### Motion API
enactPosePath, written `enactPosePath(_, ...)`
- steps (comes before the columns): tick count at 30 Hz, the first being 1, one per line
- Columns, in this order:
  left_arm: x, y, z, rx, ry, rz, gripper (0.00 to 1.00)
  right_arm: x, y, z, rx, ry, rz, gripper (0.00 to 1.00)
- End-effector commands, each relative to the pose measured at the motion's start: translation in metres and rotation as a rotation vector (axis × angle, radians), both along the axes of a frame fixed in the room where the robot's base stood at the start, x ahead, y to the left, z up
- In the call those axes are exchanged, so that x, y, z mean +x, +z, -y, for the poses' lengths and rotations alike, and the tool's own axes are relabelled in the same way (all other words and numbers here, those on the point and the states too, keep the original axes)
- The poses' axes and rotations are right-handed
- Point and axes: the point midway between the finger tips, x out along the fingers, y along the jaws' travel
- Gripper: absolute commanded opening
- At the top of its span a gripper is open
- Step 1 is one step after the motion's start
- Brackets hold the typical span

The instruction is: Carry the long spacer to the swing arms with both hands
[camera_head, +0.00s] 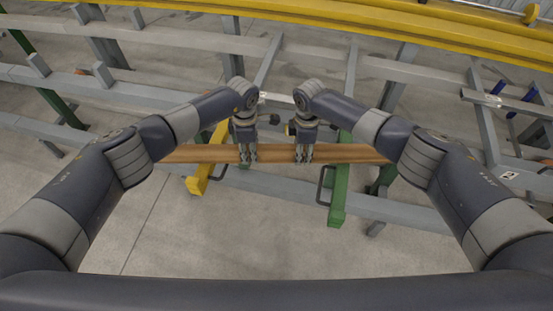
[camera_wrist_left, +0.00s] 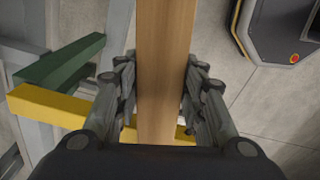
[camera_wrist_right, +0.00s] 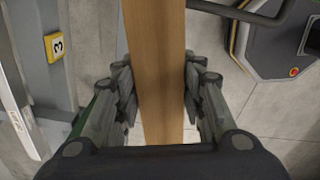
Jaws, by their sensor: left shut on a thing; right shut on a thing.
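The long spacer (camera_head: 275,153) is a brown wooden bar lying crosswise in front of me in the head view. My left gripper (camera_head: 247,155) is shut on it left of its middle, and my right gripper (camera_head: 304,155) is shut on it further right. The spacer runs between the fingers in the left wrist view (camera_wrist_left: 165,60) and the right wrist view (camera_wrist_right: 156,60). A yellow swing arm (camera_head: 198,181) and a green swing arm (camera_head: 338,196) cross beneath it in the picture. I cannot tell whether the spacer touches them.
A grey steel frame (camera_head: 400,212) with long rails runs behind and beneath the spacer. Yellow rails (camera_head: 330,17) cross the far side. A dark bar handle (camera_head: 322,185) sits beside the green arm. The concrete floor (camera_head: 250,235) nearer me is clear.

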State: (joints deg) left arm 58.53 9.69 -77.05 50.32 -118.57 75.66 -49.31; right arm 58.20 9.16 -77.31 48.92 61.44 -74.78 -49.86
Motion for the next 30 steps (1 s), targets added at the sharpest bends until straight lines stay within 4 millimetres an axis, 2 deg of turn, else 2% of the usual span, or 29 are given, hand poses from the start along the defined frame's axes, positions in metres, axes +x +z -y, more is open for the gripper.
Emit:
enactPosePath(1, 0.0, -0.003, -0.001, 0.002, 0.001, 0.0, 0.39, 0.0, -0.003, 0.001, -0.002, -0.001, 0.0, 0.39)
enactPosePath(3, 0.0, -0.001, -0.001, 0.002, 0.001, 0.0, 0.55, 0.0, -0.001, 0.001, -0.002, -0.001, 0.0, 0.55)
enactPosePath(4, 0.0, -0.001, -0.001, 0.002, 0.001, 0.0, 0.57, 0.0, -0.001, 0.001, -0.002, -0.001, 0.0, 0.57)
enactPosePath(13, 0.0, -0.001, 0.0, 0.0, 0.0, 0.0, 0.57, 0.0, -0.001, 0.0, -0.001, 0.0, 0.0, 0.57)
enactPosePath(17, 0.001, 0.006, 0.0, 0.0, 0.0, 0.001, 0.57, 0.0, -0.001, 0.0, 0.0, 0.0, 0.0, 0.57)
enactPosePath(22, 0.001, 0.033, -0.001, 0.0, -0.002, 0.004, 0.57, 0.0, -0.001, 0.0, 0.0, 0.0, 0.0, 0.57)
enactPosePath(30, 0.001, 0.091, -0.001, 0.0, -0.001, 0.003, 0.57, 0.0, -0.001, 0.0, 0.0, 0.0, 0.0, 0.57)
